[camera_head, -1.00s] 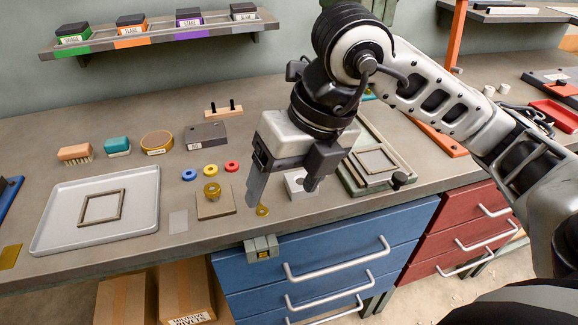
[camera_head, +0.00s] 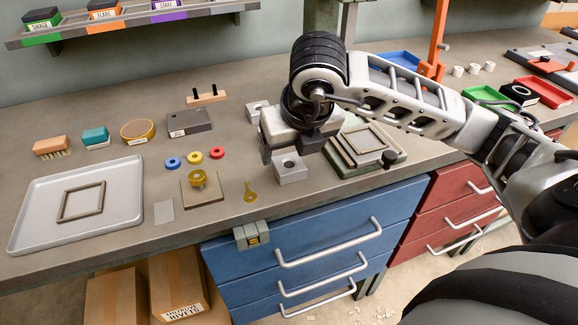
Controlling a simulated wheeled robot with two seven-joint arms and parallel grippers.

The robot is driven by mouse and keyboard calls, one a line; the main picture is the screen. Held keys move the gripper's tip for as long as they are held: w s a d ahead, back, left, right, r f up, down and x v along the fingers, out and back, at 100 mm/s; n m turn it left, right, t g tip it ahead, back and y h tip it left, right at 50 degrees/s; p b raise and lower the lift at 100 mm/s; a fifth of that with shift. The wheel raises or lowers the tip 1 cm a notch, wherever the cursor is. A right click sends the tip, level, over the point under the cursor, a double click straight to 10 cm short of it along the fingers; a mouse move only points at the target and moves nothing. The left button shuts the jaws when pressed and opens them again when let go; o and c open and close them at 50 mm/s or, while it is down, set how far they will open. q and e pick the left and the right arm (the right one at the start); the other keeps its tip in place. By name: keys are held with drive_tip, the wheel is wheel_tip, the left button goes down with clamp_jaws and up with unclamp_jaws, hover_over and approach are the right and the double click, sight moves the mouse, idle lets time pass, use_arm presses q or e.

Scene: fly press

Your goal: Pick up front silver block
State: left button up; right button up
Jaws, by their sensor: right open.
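The front silver block (camera_head: 291,169), a pale cube-like block with a dark round hole in its face, sits on the bench near its front edge. A second silver block (camera_head: 257,111) stands farther back, partly hidden by my right gripper. My right gripper (camera_head: 294,150) is open, its fingers just behind and above the front block in the picture. Part of the block's upper back is close to or covered by the gripper, and I cannot tell whether they touch. My left gripper is not in view.
A brass key-like piece (camera_head: 250,192) and a small brown board with a brass ring (camera_head: 200,190) lie left of the block. A green-framed fixture (camera_head: 370,160) is on the right. A grey tray (camera_head: 125,212) lies far left. A clamp (camera_head: 252,236) sits on the bench edge.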

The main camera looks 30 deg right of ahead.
sight(288, 162)
drive_tip(key=x, duration=0.4)
drive_tip(key=shift+w+f+p, duration=0.1)
drive_tip(key=shift+f+p, duration=0.15)
drive_tip(key=shift+p, duration=0.05)
drive_tip(key=c, duration=1.2)
drive_tip(key=shift+r, duration=0.1)
